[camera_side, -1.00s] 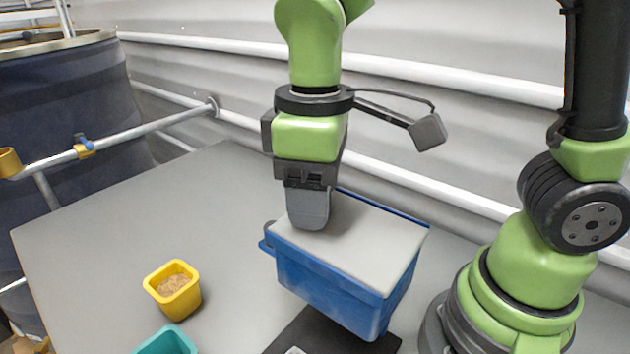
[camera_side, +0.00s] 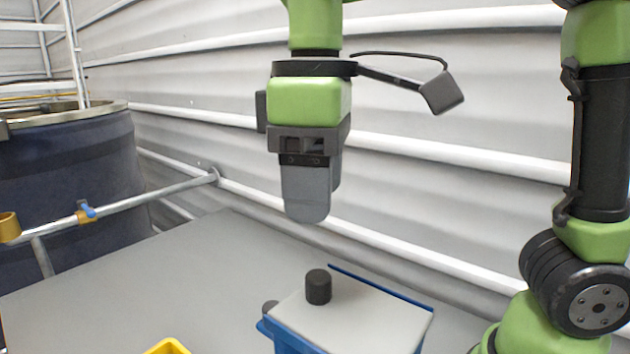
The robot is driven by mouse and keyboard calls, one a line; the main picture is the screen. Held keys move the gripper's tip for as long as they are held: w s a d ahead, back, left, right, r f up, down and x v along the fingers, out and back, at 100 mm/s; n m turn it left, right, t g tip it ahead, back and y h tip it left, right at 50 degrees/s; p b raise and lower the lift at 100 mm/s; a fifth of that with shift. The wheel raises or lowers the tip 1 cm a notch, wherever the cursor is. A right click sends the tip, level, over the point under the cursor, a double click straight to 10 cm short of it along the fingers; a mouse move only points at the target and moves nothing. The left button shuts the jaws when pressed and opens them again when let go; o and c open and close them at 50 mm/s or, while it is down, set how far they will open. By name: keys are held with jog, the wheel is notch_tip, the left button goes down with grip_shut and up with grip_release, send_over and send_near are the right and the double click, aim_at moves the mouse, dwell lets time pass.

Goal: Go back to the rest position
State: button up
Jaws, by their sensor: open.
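My gripper (camera_side: 306,215) hangs in the air above the blue hopper box, pointing down, with clear space beneath it. It is open and nothing shows between its fingers; from this side one finger largely covers the other. The blue box (camera_side: 288,338) stands on the table at the lower middle, cut off by the bottom edge. Its pale grey lid (camera_side: 365,310) lies on top, with a dark round knob (camera_side: 318,287) standing upright near its left part.
A yellow container (camera_side: 168,347) just shows at the bottom edge. A metal rail (camera_side: 140,207) with a dark blue drum (camera_side: 70,175) stands at the left. A corrugated wall (camera_side: 190,60) runs behind.

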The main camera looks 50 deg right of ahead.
jog(key=s+d+f+m+t+y, duration=0.1)
jog(key=s+d+m+t+y, duration=0.1)
jog(key=s+d+m+t, duration=0.5)
jog(key=shift+s+d+f+m, duration=0.25)
jog(key=shift+d+m, duration=0.35)
jog(key=shift+m, duration=0.6)
